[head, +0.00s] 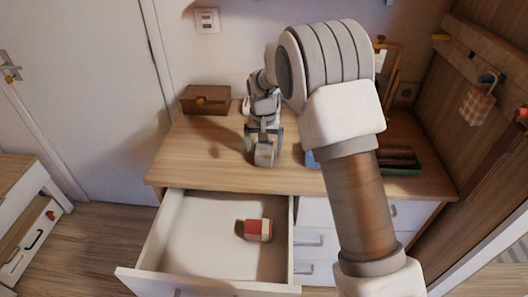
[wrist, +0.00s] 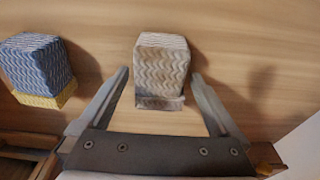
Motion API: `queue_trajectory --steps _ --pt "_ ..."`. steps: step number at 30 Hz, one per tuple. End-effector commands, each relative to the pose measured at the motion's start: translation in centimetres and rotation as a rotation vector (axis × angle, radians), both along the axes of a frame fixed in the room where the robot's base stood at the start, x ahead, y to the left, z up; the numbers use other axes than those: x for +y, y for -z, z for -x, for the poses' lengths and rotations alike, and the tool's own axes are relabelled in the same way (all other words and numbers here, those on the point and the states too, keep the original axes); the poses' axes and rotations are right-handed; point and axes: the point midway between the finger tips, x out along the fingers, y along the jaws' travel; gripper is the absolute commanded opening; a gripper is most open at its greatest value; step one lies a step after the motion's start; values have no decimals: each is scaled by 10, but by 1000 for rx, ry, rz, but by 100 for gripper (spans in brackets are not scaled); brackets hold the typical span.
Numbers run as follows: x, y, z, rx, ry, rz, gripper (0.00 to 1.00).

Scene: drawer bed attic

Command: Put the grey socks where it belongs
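The grey socks (wrist: 162,68), a rolled bundle with a beige-grey zigzag knit, sit on the wooden dresser top. In the wrist view my gripper (wrist: 161,76) is open, with one finger on each side of the bundle and a gap showing at both sides. In the head view my gripper (head: 264,138) points down over the dresser top, with the bundle (head: 264,154) at its fingertips. An open drawer (head: 190,250) below the dresser top holds a red and white rolled bundle (head: 259,230) and is otherwise bare in the visible part.
A blue and yellow bundle (wrist: 38,65) lies beside the grey socks; in the head view my arm mostly hides it. A wooden box (head: 204,99) stands at the back left of the dresser. Dark brown items lie in a green tray (head: 402,171) at the right.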

Motion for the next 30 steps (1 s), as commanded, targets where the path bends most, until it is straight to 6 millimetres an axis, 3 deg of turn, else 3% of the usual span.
queue_trajectory --steps 2,15,23,30 --pt "0 0 0 0 0 0 82" --pt "0 0 0 0 0 0 5" --pt "0 -5 0 -1 0 0 5" --pt "0 -36 -1 -4 0 -2 5"
